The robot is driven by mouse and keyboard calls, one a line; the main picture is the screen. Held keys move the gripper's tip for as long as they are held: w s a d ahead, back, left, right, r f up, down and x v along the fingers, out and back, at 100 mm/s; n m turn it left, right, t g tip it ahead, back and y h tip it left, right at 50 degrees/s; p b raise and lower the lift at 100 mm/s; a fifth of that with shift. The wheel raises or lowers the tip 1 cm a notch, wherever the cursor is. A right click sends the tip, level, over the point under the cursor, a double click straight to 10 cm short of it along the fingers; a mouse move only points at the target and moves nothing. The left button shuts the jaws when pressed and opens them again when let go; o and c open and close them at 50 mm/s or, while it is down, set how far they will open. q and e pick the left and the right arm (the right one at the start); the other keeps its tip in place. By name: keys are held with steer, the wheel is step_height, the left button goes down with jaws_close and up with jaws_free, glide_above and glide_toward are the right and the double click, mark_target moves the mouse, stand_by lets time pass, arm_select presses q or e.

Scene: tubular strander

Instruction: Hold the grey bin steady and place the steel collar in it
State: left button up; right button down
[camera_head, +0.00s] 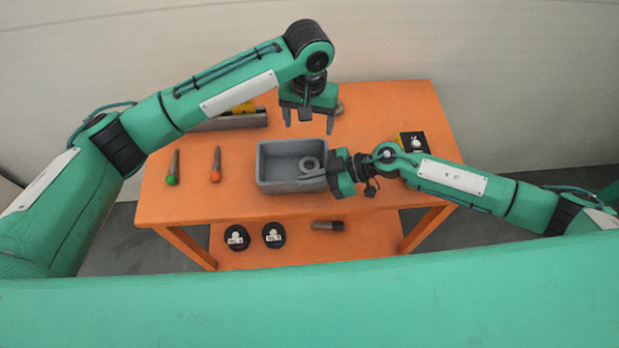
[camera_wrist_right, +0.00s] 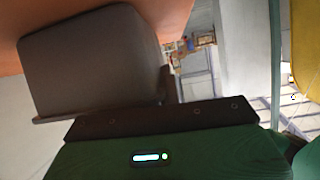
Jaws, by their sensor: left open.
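The grey bin (camera_head: 264,172) is an open rectangular box near the front middle of the orange table. The steel collar (camera_head: 309,164), a grey ring, lies inside it towards the right end. My left gripper (camera_head: 308,122) is open and empty, fingers pointing down, above and behind the bin's right part. My right gripper (camera_head: 334,170) is at the bin's right end wall and appears closed on it; its fingertips are partly hidden. In the right wrist view the bin's outer side (camera_wrist_right: 90,60) is very close, with its rim against the dark gripper edge.
On the orange table (camera_head: 225,196), a green-ended tool (camera_head: 172,168) and an orange-ended tool (camera_head: 216,164) lie left of the bin. A grey tray (camera_head: 232,123) with yellow items is behind. A yellow-black box (camera_head: 414,142) stands right. Black round items (camera_head: 237,237) are on the lower shelf.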

steer(key=shift+d, duration=0.1)
steer(key=c, duration=1.6)
jaws_free()
steer(key=shift+w, duration=0.1)
steer(key=shift+o, duration=0.2)
steer(key=v, duration=1.2)
